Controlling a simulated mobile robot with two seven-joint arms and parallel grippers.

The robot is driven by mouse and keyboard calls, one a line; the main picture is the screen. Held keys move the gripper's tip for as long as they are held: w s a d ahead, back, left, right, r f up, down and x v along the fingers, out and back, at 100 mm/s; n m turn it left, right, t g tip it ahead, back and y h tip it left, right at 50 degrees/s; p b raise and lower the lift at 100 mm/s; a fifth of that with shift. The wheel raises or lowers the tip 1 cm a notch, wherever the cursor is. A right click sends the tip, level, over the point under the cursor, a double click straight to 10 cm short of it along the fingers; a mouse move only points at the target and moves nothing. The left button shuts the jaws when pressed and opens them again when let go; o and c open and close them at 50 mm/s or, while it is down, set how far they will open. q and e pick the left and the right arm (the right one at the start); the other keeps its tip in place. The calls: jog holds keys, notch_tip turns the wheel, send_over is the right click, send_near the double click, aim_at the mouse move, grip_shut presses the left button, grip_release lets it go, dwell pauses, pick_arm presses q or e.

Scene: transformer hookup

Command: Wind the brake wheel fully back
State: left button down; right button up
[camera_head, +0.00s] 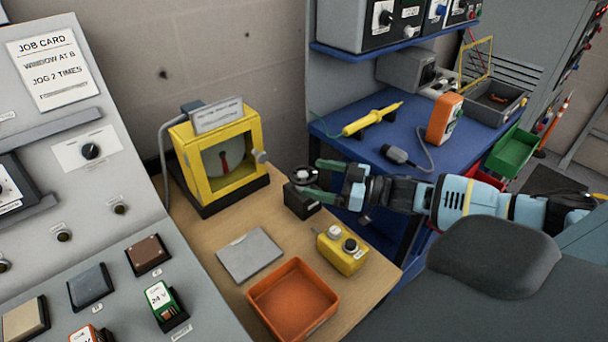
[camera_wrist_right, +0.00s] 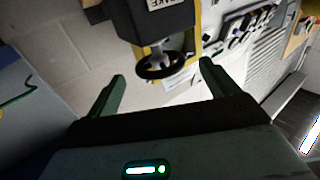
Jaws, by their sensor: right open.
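The brake wheel (camera_head: 303,174) is a small dark round handwheel on a black box (camera_head: 300,203) at the right edge of the wooden bench. In the right wrist view the wheel (camera_wrist_right: 160,66) shows as a dark ring with spokes, on a black housing (camera_wrist_right: 155,20) with a partly cut-off label. My right gripper (camera_head: 309,176) is open, its green fingers reaching in from the right, one on each side of the wheel. In the wrist view the wheel shows between the fingertips (camera_wrist_right: 162,72), with gaps at both sides. I cannot tell how far the wheel is turned. My left gripper is not in view.
A blue bench (camera_head: 395,165) with tools lies behind my right arm.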

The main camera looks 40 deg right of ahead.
aim_at(304, 174)
jog(key=shift+x, duration=2.1)
jog(key=shift+c, duration=1.1)
jog(key=c, duration=0.8)
